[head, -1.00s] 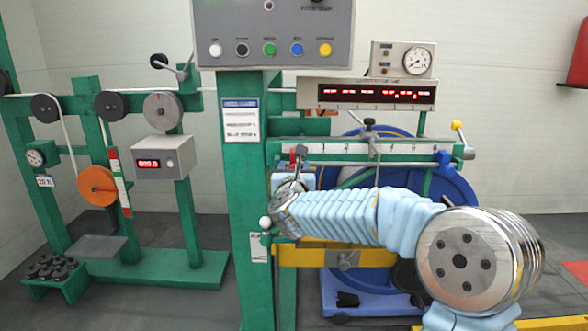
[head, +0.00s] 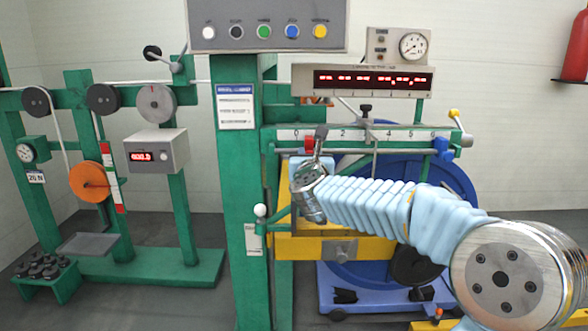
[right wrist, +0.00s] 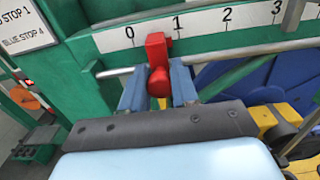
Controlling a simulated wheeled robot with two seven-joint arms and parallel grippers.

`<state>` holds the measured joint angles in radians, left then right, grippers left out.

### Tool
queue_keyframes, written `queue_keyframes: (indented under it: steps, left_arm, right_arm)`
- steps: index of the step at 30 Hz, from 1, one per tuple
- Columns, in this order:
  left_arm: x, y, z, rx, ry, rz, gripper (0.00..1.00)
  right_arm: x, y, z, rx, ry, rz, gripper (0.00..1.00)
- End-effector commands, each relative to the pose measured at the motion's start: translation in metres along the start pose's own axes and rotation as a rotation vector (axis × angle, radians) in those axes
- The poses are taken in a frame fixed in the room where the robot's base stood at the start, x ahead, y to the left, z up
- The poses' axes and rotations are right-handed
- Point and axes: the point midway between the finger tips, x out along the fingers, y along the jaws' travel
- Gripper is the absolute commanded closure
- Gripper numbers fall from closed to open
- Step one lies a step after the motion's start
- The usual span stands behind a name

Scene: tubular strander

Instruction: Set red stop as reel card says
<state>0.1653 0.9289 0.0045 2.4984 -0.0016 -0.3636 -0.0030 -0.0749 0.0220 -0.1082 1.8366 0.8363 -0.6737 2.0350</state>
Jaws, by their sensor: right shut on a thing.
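The red stop (right wrist: 157,82) sits on the rail under the white number scale (right wrist: 205,28). In the right wrist view its top shows between the 0 and the 1. My right gripper (right wrist: 158,88) is shut on the red stop, with a blue-grey finger on each side. In the head view the same gripper (head: 318,138) is at the left part of the scale. The reel card (right wrist: 22,30) is cut off by the frame; "STOP 1" and "BLUE STOP 4" are readable. The blue stop (head: 442,146) is at the scale's right end, by the 6. My left gripper is not in view.
A black-knobbed clamp (head: 366,110) stands near the middle of the scale. A button panel (head: 268,28) hangs above, and a red-digit display (head: 362,80) is behind the scale. The green post (head: 238,190) is close to the left of my right gripper.

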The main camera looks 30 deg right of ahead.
Motion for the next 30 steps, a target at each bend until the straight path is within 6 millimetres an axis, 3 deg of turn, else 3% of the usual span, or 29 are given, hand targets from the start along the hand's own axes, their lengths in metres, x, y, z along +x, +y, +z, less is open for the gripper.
queue_keyframes:
  steps: [3, 12, 13, 17, 26, 30]
  left_arm:
    - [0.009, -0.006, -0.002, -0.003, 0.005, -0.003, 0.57]
    - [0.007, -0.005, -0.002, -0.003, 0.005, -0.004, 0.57]
    - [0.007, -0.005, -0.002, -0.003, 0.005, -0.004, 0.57]
    - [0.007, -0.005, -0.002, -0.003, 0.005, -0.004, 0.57]
    - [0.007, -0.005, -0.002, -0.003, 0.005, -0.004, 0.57]
    - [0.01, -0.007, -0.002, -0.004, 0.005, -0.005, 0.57]
  right_arm:
    - [0.0, -0.011, -0.003, 0.0, 0.0, -0.001, 1.0]
    - [0.0, -0.012, -0.001, -0.002, 0.002, 0.001, 1.0]
    - [0.0, -0.011, -0.001, -0.002, 0.003, 0.001, 0.68]
    - [0.0, -0.011, -0.001, -0.002, 0.002, 0.001, 0.49]
    - [-0.002, -0.011, 0.0, -0.001, 0.001, 0.002, 0.49]
    - [-0.017, -0.011, 0.0, 0.001, 0.0, 0.003, 0.49]
